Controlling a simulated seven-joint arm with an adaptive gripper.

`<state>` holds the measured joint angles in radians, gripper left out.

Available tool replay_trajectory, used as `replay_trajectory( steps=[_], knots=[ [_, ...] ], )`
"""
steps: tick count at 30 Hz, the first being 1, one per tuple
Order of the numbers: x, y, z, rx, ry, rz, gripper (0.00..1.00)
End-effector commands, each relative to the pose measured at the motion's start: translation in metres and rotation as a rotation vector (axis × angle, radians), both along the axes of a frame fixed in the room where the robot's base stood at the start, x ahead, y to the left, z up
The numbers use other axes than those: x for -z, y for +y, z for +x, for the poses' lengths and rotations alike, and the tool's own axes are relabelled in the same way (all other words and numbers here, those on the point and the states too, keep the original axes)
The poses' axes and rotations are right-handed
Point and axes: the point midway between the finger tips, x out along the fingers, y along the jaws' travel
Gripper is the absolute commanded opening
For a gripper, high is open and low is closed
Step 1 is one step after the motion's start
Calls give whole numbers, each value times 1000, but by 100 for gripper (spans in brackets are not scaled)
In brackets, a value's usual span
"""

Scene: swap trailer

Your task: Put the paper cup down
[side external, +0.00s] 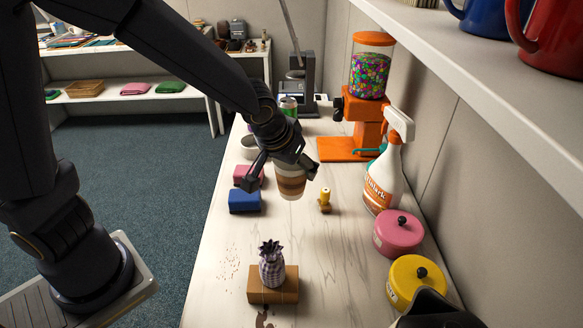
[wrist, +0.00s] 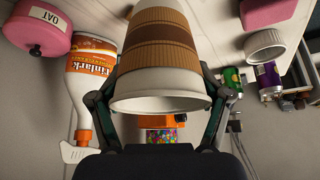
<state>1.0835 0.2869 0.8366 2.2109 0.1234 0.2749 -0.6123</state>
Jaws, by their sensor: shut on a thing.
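A white paper cup with a brown sleeve (side external: 290,181) is held above the light wooden table (side external: 225,262) in the side view. It fills the upper middle of the wrist view (wrist: 165,45), with its white rim toward my gripper. My gripper (side external: 282,172) is shut on the cup, with one finger on each side of it. In the wrist view, the fingers of my gripper (wrist: 155,110) show at the left and right of the cup. The cup looks roughly upright in the side view. Its exact height over the table is hard to tell.
Near the cup are a blue block (side external: 245,200), a pink block (side external: 247,176), a small yellow-topped item (side external: 325,199) and a spray bottle (side external: 383,183). Pink (side external: 398,234) and yellow (side external: 415,281) lidded pots line the right. A pineapple figure (side external: 272,266) stands on a brown box (side external: 273,291). Bare tabletop lies between.

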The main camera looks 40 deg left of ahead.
Motion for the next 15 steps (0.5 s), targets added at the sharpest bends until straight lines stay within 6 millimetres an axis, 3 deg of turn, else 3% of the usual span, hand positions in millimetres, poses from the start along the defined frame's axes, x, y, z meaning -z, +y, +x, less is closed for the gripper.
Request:
replay_trajectory(
  steps=[3,9,15],
  knots=[
    [-7,51,2,-202,-2,1,60],
    [-22,123,-3,-443,-2,-3,60],
    [-29,151,-2,-497,-2,0,60]
  ],
)
